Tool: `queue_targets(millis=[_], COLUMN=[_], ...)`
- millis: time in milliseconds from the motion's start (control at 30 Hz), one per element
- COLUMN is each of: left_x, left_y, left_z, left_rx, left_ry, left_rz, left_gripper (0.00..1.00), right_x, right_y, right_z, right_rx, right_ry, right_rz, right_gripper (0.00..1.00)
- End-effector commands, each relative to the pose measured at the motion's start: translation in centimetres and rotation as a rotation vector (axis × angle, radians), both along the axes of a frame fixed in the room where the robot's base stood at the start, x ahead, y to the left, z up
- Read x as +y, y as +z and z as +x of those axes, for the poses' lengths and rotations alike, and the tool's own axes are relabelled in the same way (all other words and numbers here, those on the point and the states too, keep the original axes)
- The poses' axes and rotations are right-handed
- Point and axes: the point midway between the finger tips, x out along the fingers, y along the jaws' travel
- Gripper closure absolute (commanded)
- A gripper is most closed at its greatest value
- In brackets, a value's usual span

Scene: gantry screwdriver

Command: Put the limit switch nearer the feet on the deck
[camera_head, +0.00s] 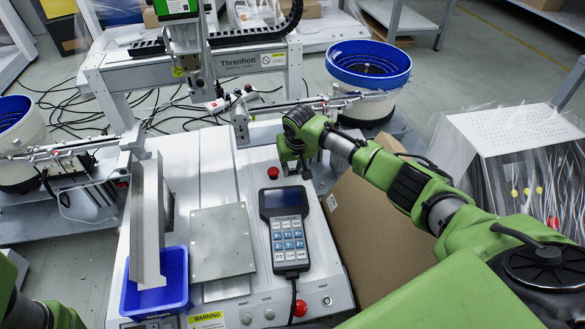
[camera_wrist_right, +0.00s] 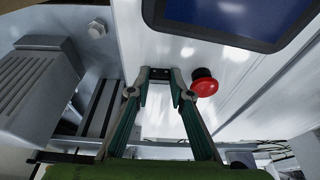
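My right gripper (camera_head: 303,168) hangs over the right side of the machine's pale deck (camera_head: 262,158), close to a red button (camera_head: 273,172). In the right wrist view its fingertips (camera_wrist_right: 161,77) are close together on a small dark part with two pale dots (camera_wrist_right: 160,73). This part looks like a limit switch, held above the deck. Its lower side is hidden, and I cannot tell which limit switch it is. The red button also shows in the wrist view (camera_wrist_right: 204,82), just right of the fingertips. My left gripper is outside the views.
A pendant (camera_head: 285,230) lies on the deck in front of the gripper. A metal plate (camera_head: 222,243), an upright grey bracket (camera_head: 148,220) and a blue bin (camera_head: 172,293) are to the left. The gantry (camera_head: 235,62) stands behind. A cardboard box (camera_head: 375,235) is at right.

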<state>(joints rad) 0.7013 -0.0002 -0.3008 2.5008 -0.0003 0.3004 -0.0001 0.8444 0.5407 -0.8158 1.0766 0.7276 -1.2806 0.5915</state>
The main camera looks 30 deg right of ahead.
Motion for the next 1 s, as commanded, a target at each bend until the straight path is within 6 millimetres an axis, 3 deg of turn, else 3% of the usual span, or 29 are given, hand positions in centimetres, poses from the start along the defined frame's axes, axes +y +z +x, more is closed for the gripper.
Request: queue_targets(millis=[467, 767, 1000], left_x=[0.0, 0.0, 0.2], left_y=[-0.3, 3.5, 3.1], left_z=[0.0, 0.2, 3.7], left_rx=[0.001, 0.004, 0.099], left_ry=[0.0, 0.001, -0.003], left_rz=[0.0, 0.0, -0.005], left_gripper=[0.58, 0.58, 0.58], right_x=[0.0, 0.3, 0.6], right_y=[0.4, 4.9, 8.5], right_z=[0.0, -1.1, -2.2], right_rx=[-0.001, -0.001, 0.0], right_ry=[0.0, 0.001, 0.0], right_rz=[0.001, 0.0, 0.001], right_gripper=[0.65, 0.65, 0.65])
